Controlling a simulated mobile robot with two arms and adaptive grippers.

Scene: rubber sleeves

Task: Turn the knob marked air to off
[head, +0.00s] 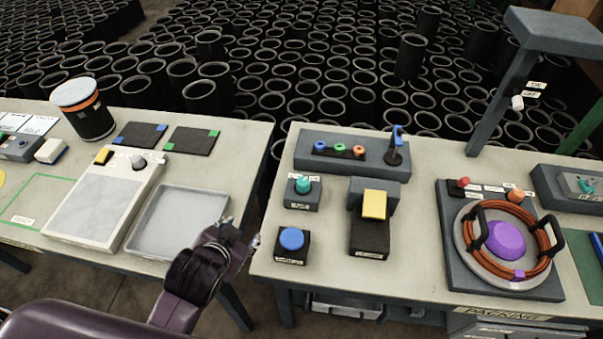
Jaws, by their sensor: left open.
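The knob marked air cannot be singled out, because the labels are too small to read. A teal knob (303,185) sits on a small dark box with labels, near the left edge of the right bench. Another teal knob (586,185) is on a box at the right edge. A small white knob (517,103) with two labels is on the grey post. A grey knob (138,162) is on the pale unit on the left bench. My left gripper (242,232) is open and empty over the gap between the benches, left of the blue button. My right gripper is out of view.
A blue button (291,239) and a yellow-topped block (374,205) stand near the first teal knob. A grey tray (178,221) lies on the left bench. A round fixture with an orange coil (540,262) stands right. Bare bench top (425,255) lies between.

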